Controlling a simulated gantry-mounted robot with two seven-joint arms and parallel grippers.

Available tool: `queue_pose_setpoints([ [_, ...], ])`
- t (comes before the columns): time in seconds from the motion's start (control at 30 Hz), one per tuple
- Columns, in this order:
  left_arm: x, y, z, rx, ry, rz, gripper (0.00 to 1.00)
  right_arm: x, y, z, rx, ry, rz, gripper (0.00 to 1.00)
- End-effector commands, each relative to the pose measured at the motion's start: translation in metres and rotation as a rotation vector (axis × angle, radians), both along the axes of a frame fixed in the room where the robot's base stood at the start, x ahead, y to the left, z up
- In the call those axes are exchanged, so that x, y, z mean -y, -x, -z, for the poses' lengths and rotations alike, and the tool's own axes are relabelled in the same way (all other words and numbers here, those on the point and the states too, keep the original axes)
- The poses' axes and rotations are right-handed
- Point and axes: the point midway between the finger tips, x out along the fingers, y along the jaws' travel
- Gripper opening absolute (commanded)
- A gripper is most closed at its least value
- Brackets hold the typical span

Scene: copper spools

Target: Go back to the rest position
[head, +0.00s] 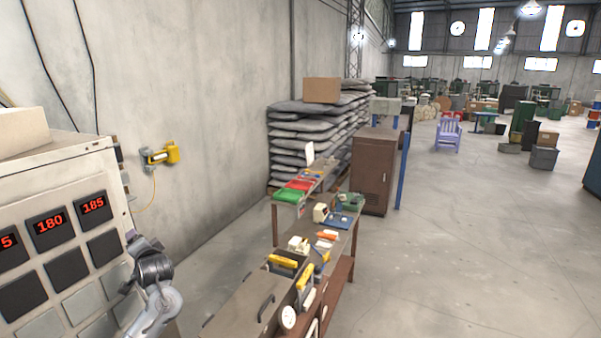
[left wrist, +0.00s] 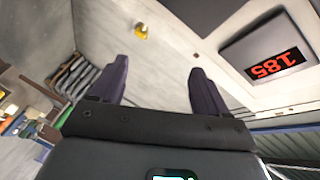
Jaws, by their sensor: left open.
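My left arm (head: 155,285) rises at the lower left of the head view, in front of the right edge of a cabinet with red number displays. Its gripper is hard to make out there. In the left wrist view my left gripper (left wrist: 156,70) has its two dark fingers spread apart with nothing between them. The 185 display (head: 93,205) shows on the cabinet; it also appears tilted in the left wrist view (left wrist: 275,65), to the right of the fingers. My right gripper is in neither view. I can make out no copper spool.
The pale cabinet (head: 60,165) fills the left side, close to my arm. A yellow device (head: 160,155) hangs on the wall. A cluttered workbench (head: 250,310) runs from the bottom middle towards stacked sacks (head: 315,135). The floor (head: 470,250) to the right is open.

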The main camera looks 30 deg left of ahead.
Motion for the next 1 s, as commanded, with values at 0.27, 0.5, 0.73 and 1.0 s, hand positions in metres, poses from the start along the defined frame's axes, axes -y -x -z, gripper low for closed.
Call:
queue_pose_setpoints([
  [0.27,0.061,-0.036,0.091,-0.078,0.465,0.056,0.76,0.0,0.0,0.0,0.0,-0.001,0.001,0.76],
  [0.5,0.097,-0.008,0.138,-0.202,0.646,-0.128,0.76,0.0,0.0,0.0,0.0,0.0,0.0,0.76],
  [0.73,0.191,0.01,0.211,-0.297,0.681,0.017,0.76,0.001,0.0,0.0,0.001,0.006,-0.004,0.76],
  [1.0,0.333,0.087,0.291,-0.406,0.81,0.214,0.76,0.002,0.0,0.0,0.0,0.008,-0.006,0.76],
])
